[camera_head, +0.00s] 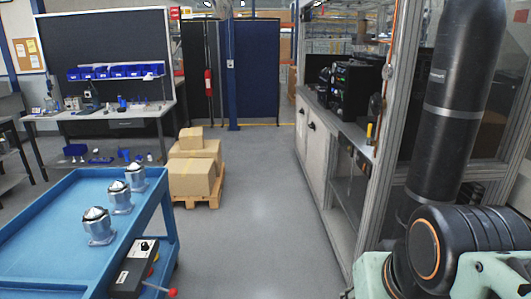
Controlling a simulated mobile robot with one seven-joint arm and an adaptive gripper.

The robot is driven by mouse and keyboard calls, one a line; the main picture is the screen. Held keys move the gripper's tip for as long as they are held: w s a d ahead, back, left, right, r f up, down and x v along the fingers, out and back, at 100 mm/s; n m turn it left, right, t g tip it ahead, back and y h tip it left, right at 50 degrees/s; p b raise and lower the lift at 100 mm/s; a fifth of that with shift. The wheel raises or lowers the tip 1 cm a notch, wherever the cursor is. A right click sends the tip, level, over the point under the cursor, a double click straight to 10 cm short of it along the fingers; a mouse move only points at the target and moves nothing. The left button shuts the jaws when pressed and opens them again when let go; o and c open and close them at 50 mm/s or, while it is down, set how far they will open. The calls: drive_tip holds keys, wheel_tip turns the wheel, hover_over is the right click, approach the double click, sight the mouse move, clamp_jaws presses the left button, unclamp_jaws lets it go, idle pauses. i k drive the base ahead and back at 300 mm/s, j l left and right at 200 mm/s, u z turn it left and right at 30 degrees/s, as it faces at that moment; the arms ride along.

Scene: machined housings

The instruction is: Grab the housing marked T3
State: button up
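Three silvery metal housings stand upright in a slanting row on the top of a blue cart (40,225) at the lower left. The nearest housing (98,227) is largest in the picture, the middle housing (120,198) is behind it, and the far housing (135,178) is near the cart's back right edge. No mark T3 can be read on any of them at this size. My arm fills the right side of the picture, but my gripper is not in view.
A black control box (130,272) with a red-knobbed lever is at the cart's near right corner. Boxes on a pallet (198,197) stand behind the cart. A framed machine cell (335,160) lines the right. Grey floor (260,220) between them is clear.

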sight(118, 194)
drive_tip(key=i, duration=2.35)
drive_tip(key=i+l, duration=0.1)
drive_tip(key=i, duration=2.2)
drive_tip(key=i+u, duration=0.1)
drive_tip(key=u, duration=0.65)
drive_tip(key=i+u, duration=0.15)
drive_tip(key=u, duration=2.8)
